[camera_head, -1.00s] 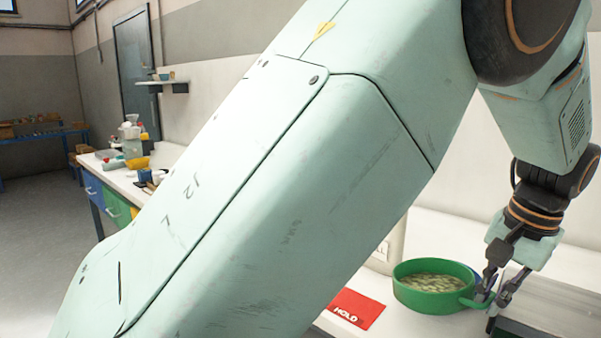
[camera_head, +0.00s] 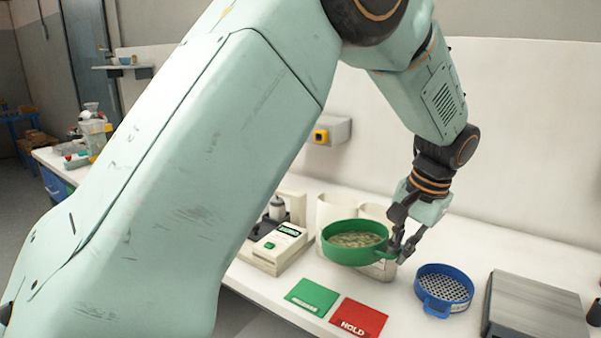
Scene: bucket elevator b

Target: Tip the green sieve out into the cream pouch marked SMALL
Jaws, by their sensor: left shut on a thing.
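The green sieve (camera_head: 338,254) holds pale yellow-green pieces and looks about level. My left gripper (camera_head: 399,256) is shut on its handle at the right side of the sieve. The sieve hangs in front of cream pouches at the back of the bench. One cream pouch (camera_head: 330,208) shows behind its left rim, and another (camera_head: 374,211) shows behind its right rim. A cream surface with dark print (camera_head: 382,272) shows below the sieve. The print is too small and covered to read, so I cannot tell which pouch is marked SMALL.
A green card (camera_head: 312,296) and a red HOLD card (camera_head: 358,318) lie in front. A blue sieve (camera_head: 444,288) and a grey flat-topped box (camera_head: 540,308) stand to the right. A cream device (camera_head: 275,250) stands left. My left arm hides much of the left bench.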

